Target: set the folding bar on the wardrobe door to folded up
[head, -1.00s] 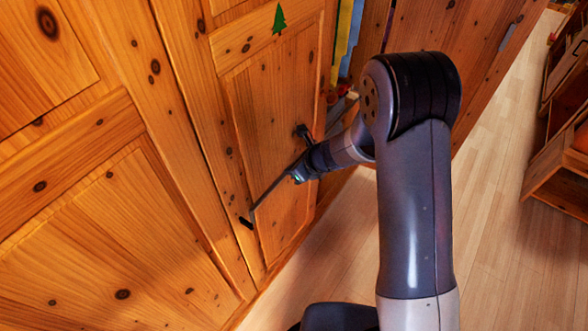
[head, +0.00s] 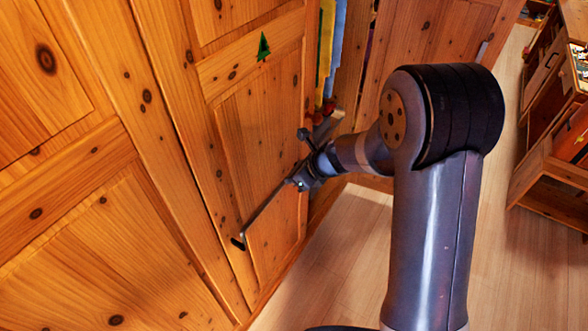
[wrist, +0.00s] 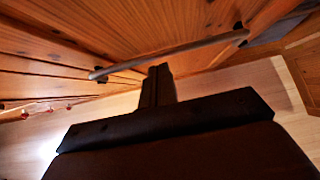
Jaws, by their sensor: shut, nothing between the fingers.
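The folding bar (head: 264,214) is a thin grey rod on the wooden wardrobe door (head: 240,150). It slants across the door's lower part, between a dark fitting at the lower left and another at the upper right. In the wrist view the bar (wrist: 185,54) crosses the picture just beyond my fingertips. My gripper (head: 294,184) is shut and empty, close to the bar's upper right part. In the wrist view the tips of my gripper (wrist: 160,70) are at or just short of the rod. I cannot tell whether they touch it.
The door stands ajar, with hanging clothes (head: 326,50) in the gap on its right. Another wooden panel (head: 430,40) stands behind my arm. A wooden shelf unit (head: 545,170) is at the far right. The light plank floor (head: 345,250) is clear.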

